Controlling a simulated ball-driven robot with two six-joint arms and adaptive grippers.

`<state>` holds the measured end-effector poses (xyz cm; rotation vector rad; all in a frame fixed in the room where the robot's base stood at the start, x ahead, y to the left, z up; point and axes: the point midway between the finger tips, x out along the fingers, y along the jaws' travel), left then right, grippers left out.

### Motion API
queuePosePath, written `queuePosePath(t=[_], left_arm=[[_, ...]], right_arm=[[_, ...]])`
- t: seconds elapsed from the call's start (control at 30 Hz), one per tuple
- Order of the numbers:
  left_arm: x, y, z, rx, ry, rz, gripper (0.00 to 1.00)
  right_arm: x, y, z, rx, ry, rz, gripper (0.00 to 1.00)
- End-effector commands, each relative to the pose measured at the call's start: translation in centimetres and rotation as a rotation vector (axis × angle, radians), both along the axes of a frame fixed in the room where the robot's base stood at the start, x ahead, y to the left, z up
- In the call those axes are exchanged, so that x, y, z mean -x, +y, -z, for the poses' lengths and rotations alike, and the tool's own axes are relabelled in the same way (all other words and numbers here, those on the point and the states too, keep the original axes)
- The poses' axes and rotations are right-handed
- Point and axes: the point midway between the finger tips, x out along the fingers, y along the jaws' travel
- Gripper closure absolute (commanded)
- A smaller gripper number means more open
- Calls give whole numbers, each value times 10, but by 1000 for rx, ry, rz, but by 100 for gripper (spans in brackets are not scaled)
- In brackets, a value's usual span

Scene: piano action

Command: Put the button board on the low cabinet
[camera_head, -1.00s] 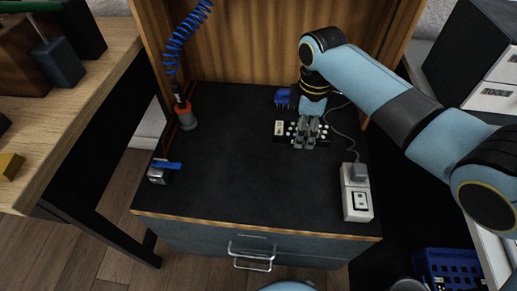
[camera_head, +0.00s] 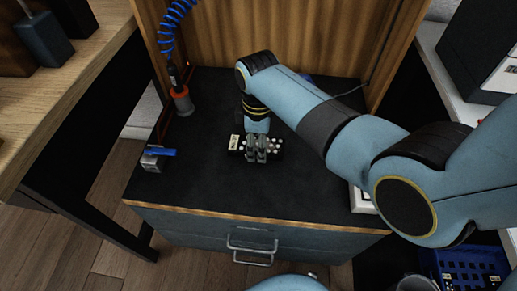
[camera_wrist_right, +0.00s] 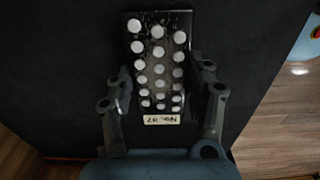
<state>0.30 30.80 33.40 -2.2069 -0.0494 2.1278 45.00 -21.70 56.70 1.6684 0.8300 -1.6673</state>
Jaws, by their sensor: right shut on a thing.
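The button board (camera_head: 278,149) is a black slab with white round buttons and a pale label at one end. It is over the dark top of the low cabinet (camera_head: 190,205), near its middle. My right gripper (camera_head: 257,158) is shut on the board from above. In the right wrist view the fingers lie on either side of the board (camera_wrist_right: 157,62), with the label near the palm. I cannot tell whether the board touches the cabinet top or hangs just above it. My left gripper is not in view.
A small metal block with a blue handle (camera_head: 154,158) sits at the left edge. A white socket box (camera_head: 361,201) is mostly behind my arm. The front of the top is clear.

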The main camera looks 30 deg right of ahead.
Motion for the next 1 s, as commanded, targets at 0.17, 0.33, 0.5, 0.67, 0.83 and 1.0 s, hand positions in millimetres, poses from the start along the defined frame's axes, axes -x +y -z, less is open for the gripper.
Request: queuePosePath(t=[0.17,0.33,0.5,0.67,0.83,1.0], left_arm=[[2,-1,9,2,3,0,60],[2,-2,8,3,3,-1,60],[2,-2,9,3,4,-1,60],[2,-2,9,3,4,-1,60],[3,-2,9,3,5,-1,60],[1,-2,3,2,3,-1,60]], right_arm=[[0,0,18,0,0,0,88],[0,0,16,0,0,0,88],[0,0,19,0,1,0,39],[0,-1,19,1,1,0,25],[0,-1,19,1,1,0,25],[0,-1,6,0,-1,0,25]])
